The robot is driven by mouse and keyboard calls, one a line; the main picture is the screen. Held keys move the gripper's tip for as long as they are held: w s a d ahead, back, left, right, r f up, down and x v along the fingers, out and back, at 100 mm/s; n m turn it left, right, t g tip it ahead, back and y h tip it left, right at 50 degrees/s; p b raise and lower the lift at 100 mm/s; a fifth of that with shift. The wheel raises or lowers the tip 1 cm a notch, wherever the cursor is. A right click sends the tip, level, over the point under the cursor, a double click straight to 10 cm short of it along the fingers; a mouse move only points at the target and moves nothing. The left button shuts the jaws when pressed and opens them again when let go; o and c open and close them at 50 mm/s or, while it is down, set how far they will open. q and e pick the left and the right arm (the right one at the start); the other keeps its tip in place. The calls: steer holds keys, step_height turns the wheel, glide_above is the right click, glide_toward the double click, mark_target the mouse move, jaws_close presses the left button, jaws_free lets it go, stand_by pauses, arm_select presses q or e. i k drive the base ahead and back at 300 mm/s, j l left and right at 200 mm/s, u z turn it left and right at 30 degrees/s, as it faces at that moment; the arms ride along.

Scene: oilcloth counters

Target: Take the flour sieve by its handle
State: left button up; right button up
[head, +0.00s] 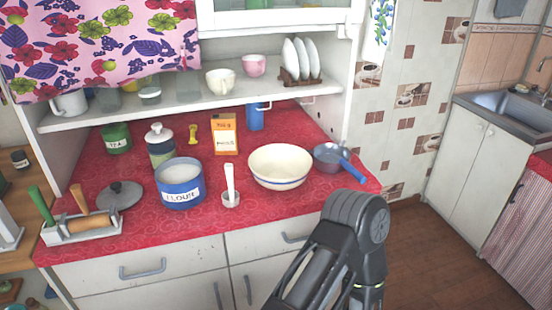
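A small round blue-grey vessel (331,156) with a blue handle stands at the right end of the red counter. It looks like the flour sieve, but I cannot see any mesh at this size. Its handle (352,171) points to the front right, towards the counter's edge. A dark grey joint of my own arm is in front of the counter at lower right, below the handle and apart from it in the picture. Neither gripper shows in the head view.
A cream bowl (280,166) stands just left of the vessel. A shelf (190,104) overhangs the back.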

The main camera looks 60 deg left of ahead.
mark_target(329, 158)
steer(key=u, duration=1.5)
